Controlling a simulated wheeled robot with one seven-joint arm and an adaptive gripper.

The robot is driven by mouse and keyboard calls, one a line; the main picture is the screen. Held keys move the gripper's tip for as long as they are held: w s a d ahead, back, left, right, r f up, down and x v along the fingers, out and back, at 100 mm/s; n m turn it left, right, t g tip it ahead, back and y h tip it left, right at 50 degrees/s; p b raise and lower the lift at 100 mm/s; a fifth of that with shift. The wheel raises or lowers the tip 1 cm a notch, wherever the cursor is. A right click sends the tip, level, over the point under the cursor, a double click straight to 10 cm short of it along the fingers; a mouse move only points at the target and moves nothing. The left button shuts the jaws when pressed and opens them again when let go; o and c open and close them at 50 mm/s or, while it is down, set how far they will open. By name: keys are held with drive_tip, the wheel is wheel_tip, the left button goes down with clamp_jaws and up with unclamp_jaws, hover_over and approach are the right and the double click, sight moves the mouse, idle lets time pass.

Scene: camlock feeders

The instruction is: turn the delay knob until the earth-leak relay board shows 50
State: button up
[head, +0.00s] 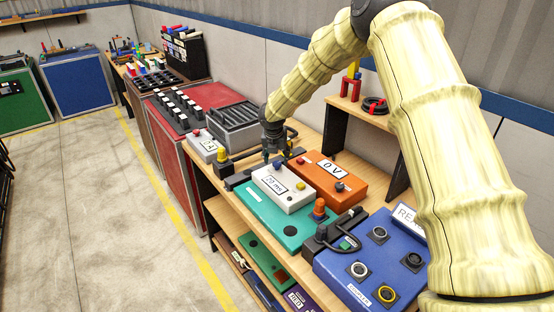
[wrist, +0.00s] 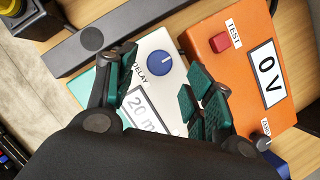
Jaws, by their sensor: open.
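The white earth-leak relay board (head: 296,200) lies on the teal panel on the bench. Its display (head: 274,184) reads 20 ms; in the wrist view the display (wrist: 142,108) is partly covered by my gripper. The round blue delay knob (wrist: 167,65) has a white pointer line and sits beside the DELAY label. My gripper (head: 277,156) is over the far end of the board, pointing down. In the wrist view my gripper (wrist: 160,78) is open, with green pads on either side of the knob's near edge. I cannot tell whether they touch it.
An orange box (head: 325,178) reading 0 V, with a red TEST button (wrist: 221,41), stands close to the right. A dark bar (wrist: 125,32) lies beyond the board.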

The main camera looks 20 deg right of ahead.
sight(277, 163)
drive_tip(key=shift+p+x, duration=0.55)
drive_tip(key=shift+x, duration=1.4)
drive_tip(key=c, duration=1)
